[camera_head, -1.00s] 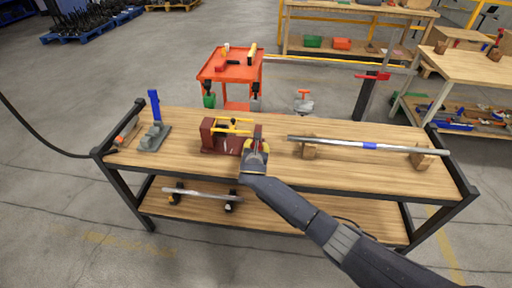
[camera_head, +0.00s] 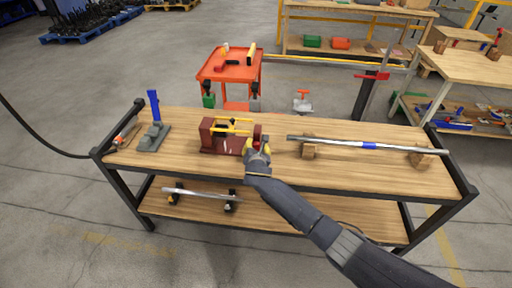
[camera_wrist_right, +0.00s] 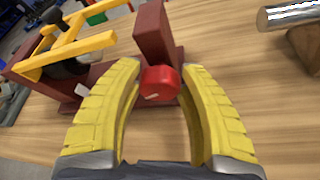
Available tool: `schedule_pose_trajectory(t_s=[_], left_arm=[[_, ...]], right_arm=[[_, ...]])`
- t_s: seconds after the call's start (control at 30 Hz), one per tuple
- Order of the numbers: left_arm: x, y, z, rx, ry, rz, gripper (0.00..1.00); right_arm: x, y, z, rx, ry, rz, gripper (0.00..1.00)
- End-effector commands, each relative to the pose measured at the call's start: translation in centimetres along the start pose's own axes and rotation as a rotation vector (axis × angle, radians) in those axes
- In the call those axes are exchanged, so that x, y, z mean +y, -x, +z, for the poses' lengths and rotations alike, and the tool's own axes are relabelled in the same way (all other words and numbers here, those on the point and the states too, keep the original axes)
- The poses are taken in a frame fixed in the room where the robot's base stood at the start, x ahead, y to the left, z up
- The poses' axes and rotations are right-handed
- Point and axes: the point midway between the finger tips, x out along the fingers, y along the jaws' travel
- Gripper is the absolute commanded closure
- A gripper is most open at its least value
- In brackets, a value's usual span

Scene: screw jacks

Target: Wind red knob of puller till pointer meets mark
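The puller (camera_head: 221,140) stands on the workbench, a dark red frame with yellow bars; it also shows in the right wrist view (camera_wrist_right: 153,33). Its red knob (camera_wrist_right: 160,82) faces my right gripper, with a small pale line on its face. My right gripper (camera_head: 257,146) has its yellow fingertips (camera_wrist_right: 161,80) on both sides of the knob, and they look to be touching it. A small white patch (camera_wrist_right: 80,90) shows on the frame near the yellow bars. I cannot make out the pointer clearly. My left gripper is not in view.
A long silver bar (camera_head: 340,143) rests on wooden blocks to the right. A grey device with a blue handle (camera_head: 154,107) stands at the left end. A red trolley (camera_head: 231,69) is behind the bench (camera_head: 190,178). The bench top between these is clear.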

Motion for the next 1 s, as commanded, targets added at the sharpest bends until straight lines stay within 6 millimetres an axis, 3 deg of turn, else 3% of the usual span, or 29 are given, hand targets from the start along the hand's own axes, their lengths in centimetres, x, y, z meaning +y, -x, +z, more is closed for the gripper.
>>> schedule_pose_trajectory(t_s=[0.2,0.57,1.0], left_arm=[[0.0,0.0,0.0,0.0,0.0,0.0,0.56],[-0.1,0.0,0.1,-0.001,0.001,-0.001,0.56],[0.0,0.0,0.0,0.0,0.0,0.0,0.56]], right_arm=[[0.0,0.0,0.0,0.0,0.001,0.0,0.37],[0.0,0.5,0.0,0.0,0.001,-0.001,0.37],[0.0,6.5,-0.1,0.001,-0.001,0.002,0.37]])
